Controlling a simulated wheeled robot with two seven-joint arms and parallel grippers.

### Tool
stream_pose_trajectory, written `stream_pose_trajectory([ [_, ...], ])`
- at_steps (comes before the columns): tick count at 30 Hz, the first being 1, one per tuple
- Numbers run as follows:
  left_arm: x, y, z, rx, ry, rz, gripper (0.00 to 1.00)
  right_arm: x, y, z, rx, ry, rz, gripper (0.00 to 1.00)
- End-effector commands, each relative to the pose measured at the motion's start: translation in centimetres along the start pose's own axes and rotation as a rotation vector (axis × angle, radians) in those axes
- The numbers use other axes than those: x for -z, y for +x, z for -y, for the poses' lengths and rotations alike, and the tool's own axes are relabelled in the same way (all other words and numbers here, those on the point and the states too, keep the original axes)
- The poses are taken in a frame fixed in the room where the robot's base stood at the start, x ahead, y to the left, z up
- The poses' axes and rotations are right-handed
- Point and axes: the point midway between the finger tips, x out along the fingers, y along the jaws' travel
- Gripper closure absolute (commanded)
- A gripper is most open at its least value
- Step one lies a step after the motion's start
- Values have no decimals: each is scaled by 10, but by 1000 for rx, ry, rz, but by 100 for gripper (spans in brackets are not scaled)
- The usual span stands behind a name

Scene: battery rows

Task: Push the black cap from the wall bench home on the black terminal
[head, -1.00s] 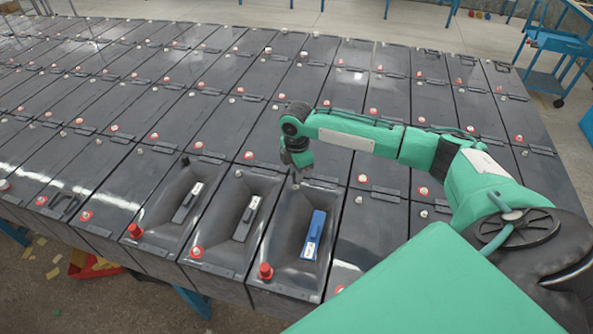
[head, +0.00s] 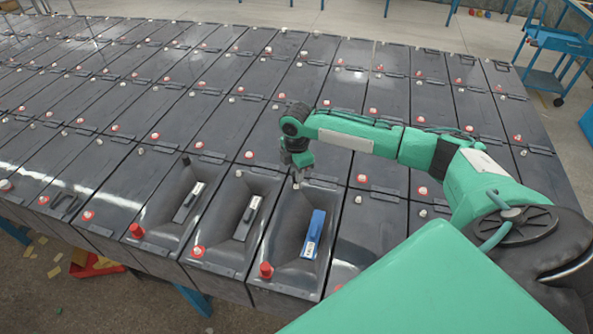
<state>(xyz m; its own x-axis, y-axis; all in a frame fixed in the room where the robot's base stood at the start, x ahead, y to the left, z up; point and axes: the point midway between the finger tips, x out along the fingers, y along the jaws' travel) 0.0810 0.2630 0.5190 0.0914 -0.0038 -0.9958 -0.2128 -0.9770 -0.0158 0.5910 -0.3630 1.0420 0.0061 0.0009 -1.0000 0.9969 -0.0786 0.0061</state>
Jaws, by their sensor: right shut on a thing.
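My right gripper (head: 297,173) points down at the far end of the right-hand recessed battery (head: 340,237), the one with the blue handle. It is shut on the black cap, which is too small and too covered by the fingers to make out. The fingertips are at the black terminal's place on that battery, just above or touching it; I cannot tell which. A red cap (head: 266,269) sits at this battery's near end. My left gripper is not in view.
The left recessed battery has a black cap (head: 186,160) and a red cap (head: 136,230). The middle one has a bare pale terminal (head: 239,173). Rows of dark batteries fill the rest. A blue trolley (head: 553,50) stands at the far right. A red bin (head: 95,265) lies on the floor.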

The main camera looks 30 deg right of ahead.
Motion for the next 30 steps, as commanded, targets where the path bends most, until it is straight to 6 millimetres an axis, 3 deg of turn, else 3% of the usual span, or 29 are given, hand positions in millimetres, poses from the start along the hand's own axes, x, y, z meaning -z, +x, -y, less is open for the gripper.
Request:
stream_pose_trajectory([
  [30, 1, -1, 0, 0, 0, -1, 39, 0, 12, 0, 1, 0, 0, 98],
])
